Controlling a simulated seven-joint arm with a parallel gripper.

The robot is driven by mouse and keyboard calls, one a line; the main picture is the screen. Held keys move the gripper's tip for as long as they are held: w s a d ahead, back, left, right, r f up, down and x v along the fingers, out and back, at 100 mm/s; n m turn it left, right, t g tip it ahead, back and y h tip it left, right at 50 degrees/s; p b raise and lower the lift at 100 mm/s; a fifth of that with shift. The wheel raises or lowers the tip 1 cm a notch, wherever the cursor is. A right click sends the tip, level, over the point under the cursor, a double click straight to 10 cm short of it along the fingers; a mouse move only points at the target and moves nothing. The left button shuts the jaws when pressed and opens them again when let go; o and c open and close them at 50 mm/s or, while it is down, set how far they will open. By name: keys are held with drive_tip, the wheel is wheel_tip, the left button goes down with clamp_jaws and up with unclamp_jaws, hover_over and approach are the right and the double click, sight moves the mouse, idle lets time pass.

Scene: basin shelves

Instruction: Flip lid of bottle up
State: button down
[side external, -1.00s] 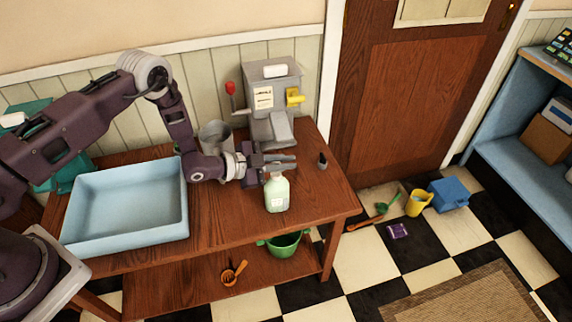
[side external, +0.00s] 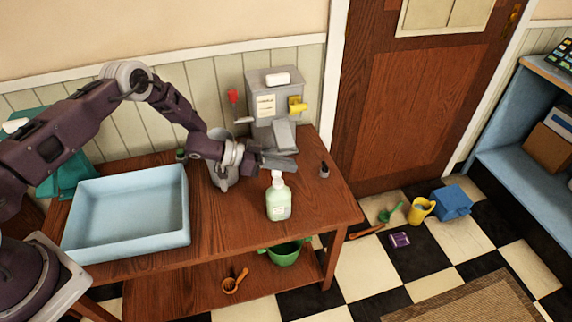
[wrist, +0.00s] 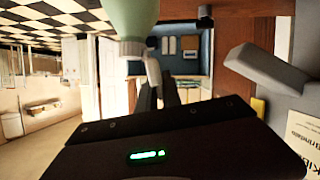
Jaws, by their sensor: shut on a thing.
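The pale green bottle (side external: 278,204) with a white top stands upright on the wooden table, right of its middle. Its white lid (side external: 277,176) is just below and in front of my gripper's fingers. My gripper (side external: 283,164) points right at the height of the bottle's top and is shut on the lid. In the wrist view the bottle (wrist: 125,15) appears upside down at the top. The white lid (wrist: 153,68) slants out from its cap (wrist: 133,48) to the dark fingers of my gripper (wrist: 155,92). The exact contact is partly hidden.
A light blue basin (side external: 125,245) takes up the table's left side. A grey dispenser machine (side external: 273,100) stands behind my gripper, with a metal cup (side external: 222,178) beside it. A small dark bottle (side external: 324,170) stands to the right.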

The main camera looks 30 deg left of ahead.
drive_tip(key=shift+s+f, duration=0.15)
drive_tip(key=shift+f, duration=0.2)
idle(0.3)
drive_tip(key=c, duration=1.6)
unclamp_jaws()
drive_tip(key=shift+r, duration=0.1)
drive_tip(key=v, duration=0.7)
drive_tip(key=shift+a, duration=0.15)
